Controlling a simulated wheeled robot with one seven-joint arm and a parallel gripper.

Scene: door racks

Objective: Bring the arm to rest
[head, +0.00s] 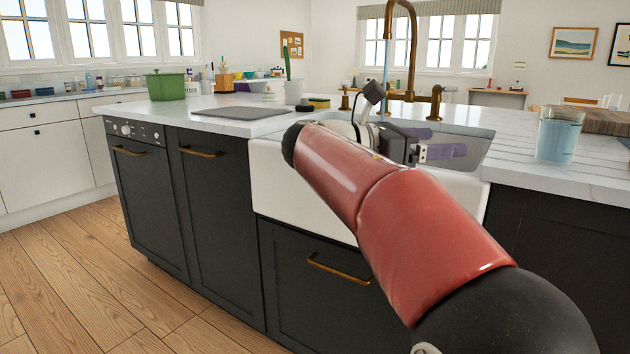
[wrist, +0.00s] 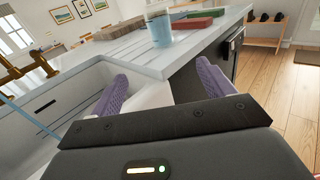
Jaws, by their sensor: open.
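My gripper (head: 443,142) is above the white sink in the head view, at the end of my red arm. Its purple-padded fingers point to the right. In the wrist view my gripper (wrist: 160,85) shows two purple fingers spread apart with nothing between them. The white sink front and the counter edge show beyond the fingers. My arm hides part of the sink and the cabinet front.
A brass faucet (head: 400,45) stands behind my gripper, with water running from it. A blue glass (head: 558,135) stands on the counter to the right; it also shows in the wrist view (wrist: 160,28). A green pot (head: 166,86) stands at the left. The wooden floor at left is clear.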

